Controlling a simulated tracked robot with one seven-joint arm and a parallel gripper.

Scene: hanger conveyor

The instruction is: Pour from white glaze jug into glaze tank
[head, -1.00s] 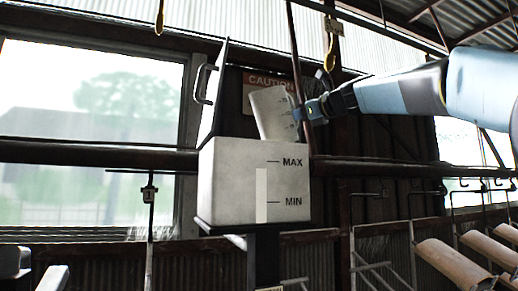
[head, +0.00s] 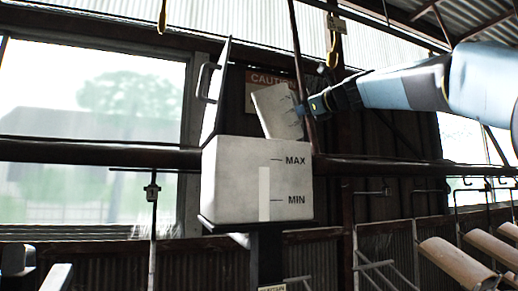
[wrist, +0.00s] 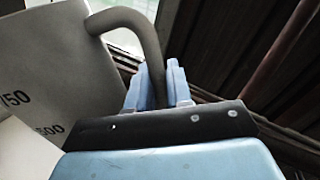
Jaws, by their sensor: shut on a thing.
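The white glaze jug (head: 277,111) is above the glaze tank, tilted with its top leaning to the left. My gripper (head: 306,108) is at its right side. In the wrist view my gripper (wrist: 160,90) is shut on the jug's grey curved handle (wrist: 150,42), and the jug's wall with printed marks (wrist: 40,70) fills the left. The glaze tank (head: 230,178) is a pale box with MAX and MIN marks and a light level strip (head: 264,194). Its lid (head: 217,95) stands open at the left. The jug's mouth and any stream are not clearly visible.
A dark horizontal rail (head: 90,153) runs behind the tank. A caution sign (head: 262,80) is behind the jug. Yellow hooks (head: 332,50) hang above. Brown tile-like pieces (head: 455,263) lie at the lower right. A window (head: 90,130) is at the left.

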